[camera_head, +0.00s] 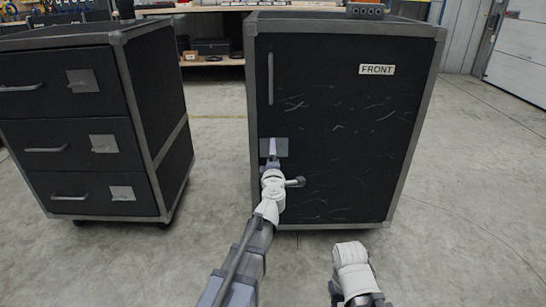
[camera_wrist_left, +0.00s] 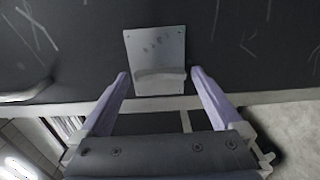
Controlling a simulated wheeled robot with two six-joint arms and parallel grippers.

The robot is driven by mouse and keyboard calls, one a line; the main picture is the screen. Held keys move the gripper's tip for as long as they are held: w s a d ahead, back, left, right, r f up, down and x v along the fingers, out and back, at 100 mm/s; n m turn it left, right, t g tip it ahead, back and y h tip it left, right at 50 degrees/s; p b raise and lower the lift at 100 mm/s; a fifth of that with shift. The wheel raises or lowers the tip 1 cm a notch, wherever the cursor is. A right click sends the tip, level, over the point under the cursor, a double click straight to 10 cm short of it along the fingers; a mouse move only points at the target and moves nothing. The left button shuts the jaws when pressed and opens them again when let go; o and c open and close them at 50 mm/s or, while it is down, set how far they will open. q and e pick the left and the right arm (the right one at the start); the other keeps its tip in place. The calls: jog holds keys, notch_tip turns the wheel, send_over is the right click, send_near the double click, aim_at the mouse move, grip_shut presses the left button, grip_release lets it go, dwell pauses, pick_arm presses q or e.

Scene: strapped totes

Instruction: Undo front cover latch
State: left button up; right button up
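The front cover (camera_head: 340,120) is a black, scratched door with a "FRONT" label (camera_head: 376,69) and a long vertical handle (camera_head: 271,78). Its latch (camera_head: 283,148) is a grey plate near the left edge, below the handle. In the left wrist view the latch (camera_wrist_left: 155,48) shows a raised lip at one end. My left gripper (camera_wrist_left: 159,76) is open, with one finger on each side of the lip and visible gaps to it. In the head view my left gripper (camera_head: 270,158) partly covers the latch. My right arm shows at the bottom; its gripper fingers are hidden.
A black drawer cabinet (camera_head: 125,75) with several latched drawers stands to the left, with a floor gap between. A workbench (camera_head: 210,62) is behind. A small dark block (camera_head: 365,11) sits on top of the front cabinet. The floor (camera_head: 460,210) at right is clear.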

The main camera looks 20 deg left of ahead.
pick_arm(q)
jog(key=v, duration=0.7)
jog(key=shift+s, duration=0.4)
jog(key=shift+d, duration=0.2)
